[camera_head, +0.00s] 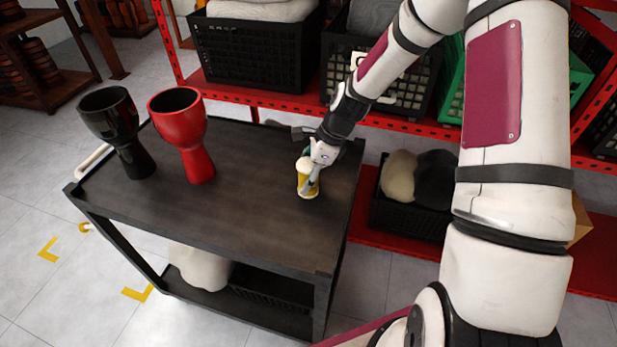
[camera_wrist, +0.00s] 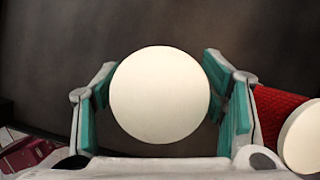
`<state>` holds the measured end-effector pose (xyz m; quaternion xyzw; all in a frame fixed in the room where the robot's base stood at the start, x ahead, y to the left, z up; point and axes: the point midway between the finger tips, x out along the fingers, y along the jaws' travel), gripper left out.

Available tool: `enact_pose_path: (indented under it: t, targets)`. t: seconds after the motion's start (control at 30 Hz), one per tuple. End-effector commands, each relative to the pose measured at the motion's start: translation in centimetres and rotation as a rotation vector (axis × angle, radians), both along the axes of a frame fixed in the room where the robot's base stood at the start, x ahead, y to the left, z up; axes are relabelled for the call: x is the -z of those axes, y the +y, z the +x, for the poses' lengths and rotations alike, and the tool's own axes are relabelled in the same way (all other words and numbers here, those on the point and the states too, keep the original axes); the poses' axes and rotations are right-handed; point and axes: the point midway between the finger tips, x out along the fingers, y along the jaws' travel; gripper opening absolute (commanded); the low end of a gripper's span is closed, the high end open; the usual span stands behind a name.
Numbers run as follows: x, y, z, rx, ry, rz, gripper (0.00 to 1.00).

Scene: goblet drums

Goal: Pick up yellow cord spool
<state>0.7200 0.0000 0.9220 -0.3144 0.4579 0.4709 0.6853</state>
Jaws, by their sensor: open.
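The yellow cord spool (camera_head: 307,178) stands upright on the dark cart top (camera_head: 250,215), near its right edge. It has a pale cream end and a yellow middle. In the wrist view its round cream end (camera_wrist: 160,95) fills the middle of the picture. My gripper (camera_head: 313,174) is down at the spool from above. In the wrist view the open fingers (camera_wrist: 160,105) stand on the left and right of the spool, with teal pads facing it. A narrow gap shows at the left; at the right I cannot tell whether the pad touches.
A red goblet drum (camera_head: 196,160) and a black goblet drum (camera_head: 133,155) stand on the cart's left side. In the wrist view, a red textured thing with a cream round end (camera_wrist: 302,138) lies close by the right finger. Red shelves with black crates (camera_head: 250,55) stand behind.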

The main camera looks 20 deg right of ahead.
Motion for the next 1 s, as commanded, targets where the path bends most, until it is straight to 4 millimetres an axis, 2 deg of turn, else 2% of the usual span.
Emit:
enact_pose_path:
  t: [0.1, 0.2, 0.43, 0.47, 0.6, 0.7, 1.0]
  targets:
    - [1.4, 0.7, 0.1, -0.002, 0.001, 0.002, 0.65]
    - [2.0, 0.9, 0.3, 0.000, -0.001, 0.002, 0.65]
    - [2.1, 0.9, 0.3, 0.001, -0.002, 0.000, 0.65]
    - [2.1, 0.9, 0.3, 0.001, -0.002, 0.000, 0.63]
    - [2.1, 0.9, 0.3, 0.001, -0.002, 0.000, 0.31]
    - [2.1, 0.9, 0.3, 0.001, -0.002, 0.000, 0.14]
    - [2.1, 0.8, 0.4, 0.001, -0.003, 0.000, 0.12]
